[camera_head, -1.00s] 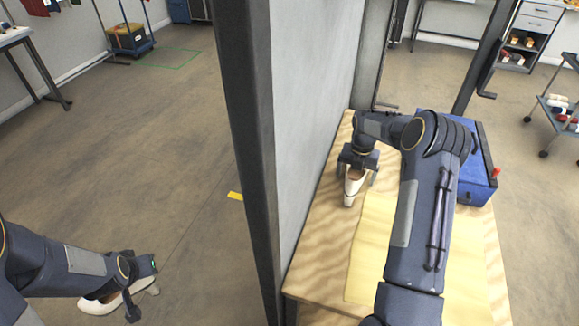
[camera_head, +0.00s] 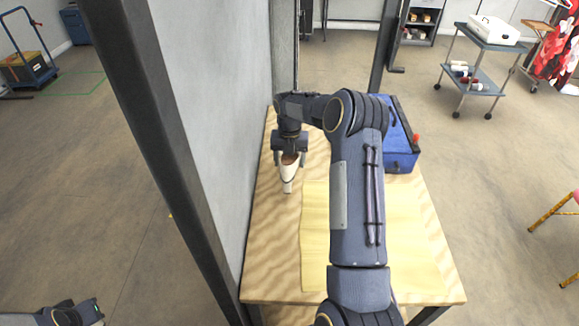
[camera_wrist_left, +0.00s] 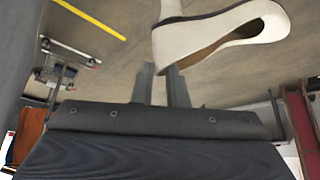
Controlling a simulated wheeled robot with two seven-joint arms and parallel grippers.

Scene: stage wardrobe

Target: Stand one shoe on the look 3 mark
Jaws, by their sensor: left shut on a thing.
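A cream shoe (camera_wrist_left: 215,38) fills the upper right of the left wrist view. My left gripper (camera_wrist_left: 163,72) is shut on it. In the head view this gripper (camera_head: 92,313) is at the bottom left edge, and its shoe is almost wholly out of frame. A second cream shoe (camera_head: 289,177) is on the plywood table (camera_head: 262,240), toe towards me. My right gripper (camera_head: 289,158) is over that shoe, its fingers apart on either side of it. I cannot make out a look 3 label on any mark.
A grey partition (camera_head: 215,110) with a dark post (camera_head: 150,130) stands between the floor at left and the table. A blue case (camera_head: 400,145) and yellow sheet (camera_head: 315,235) are on the table. A green outline (camera_head: 85,82) marks the floor far left; a trolley (camera_head: 478,75) stands right.

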